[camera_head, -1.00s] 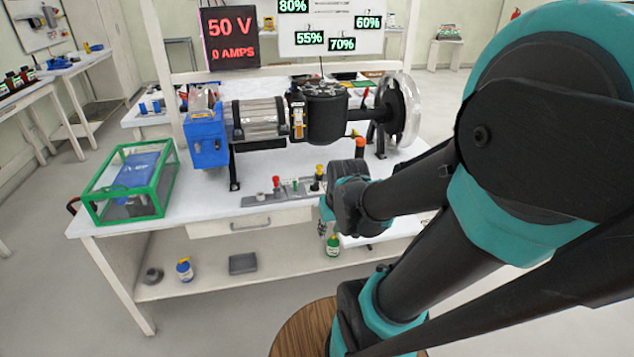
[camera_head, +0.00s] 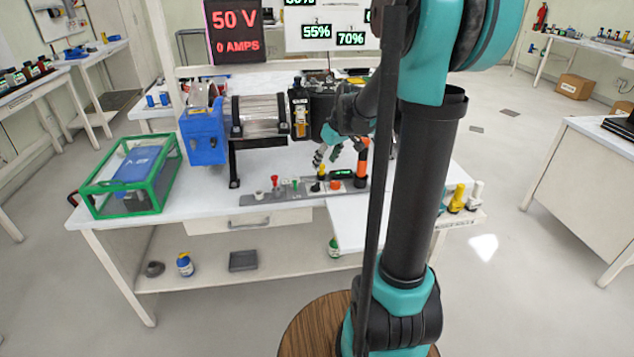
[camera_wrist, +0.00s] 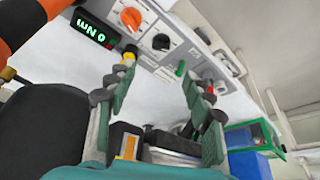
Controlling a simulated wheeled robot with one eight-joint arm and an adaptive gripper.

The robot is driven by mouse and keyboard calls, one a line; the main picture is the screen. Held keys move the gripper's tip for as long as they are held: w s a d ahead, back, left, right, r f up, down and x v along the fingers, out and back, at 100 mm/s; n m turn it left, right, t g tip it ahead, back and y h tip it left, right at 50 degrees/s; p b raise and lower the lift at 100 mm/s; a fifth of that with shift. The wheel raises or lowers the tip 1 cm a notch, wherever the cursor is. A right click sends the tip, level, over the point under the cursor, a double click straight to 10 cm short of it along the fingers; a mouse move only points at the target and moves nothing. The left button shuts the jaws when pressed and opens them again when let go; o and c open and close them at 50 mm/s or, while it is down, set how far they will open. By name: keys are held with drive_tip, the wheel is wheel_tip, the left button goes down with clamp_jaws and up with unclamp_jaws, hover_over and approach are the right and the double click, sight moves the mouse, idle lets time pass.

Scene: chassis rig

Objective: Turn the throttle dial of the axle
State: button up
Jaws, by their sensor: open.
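The control panel (camera_head: 283,193) lies along the front of the white bench, with coloured knobs and buttons. An orange dial (camera_head: 336,185) sits near its right end. In the wrist view the orange dial (camera_wrist: 130,18) is at the top, and a dark dial (camera_wrist: 161,42) is beside it on the grey panel. I cannot read which one is labelled throttle. My gripper (camera_head: 338,157) is above the right part of the panel. In the wrist view my gripper (camera_wrist: 158,72) is open and empty, its fingers apart from both dials. The axle is mostly hidden by my arm in the head view.
A small green-lit display (camera_wrist: 94,33) is beside the orange dial. A yellow-topped lever (camera_wrist: 129,54) stands near the left finger. An orange-and-black post (camera_head: 361,162) rises at the panel's right. A green-framed box (camera_head: 128,180) is on the bench's left.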

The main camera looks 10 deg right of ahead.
sight(316, 184)
drive_tip(key=x, duration=1.2)
drive_tip(key=shift+a+f, duration=0.1)
drive_tip(key=shift+f, duration=0.05)
drive_tip(key=shift+c, duration=0.4)
drive_tip(key=c, duration=1.1)
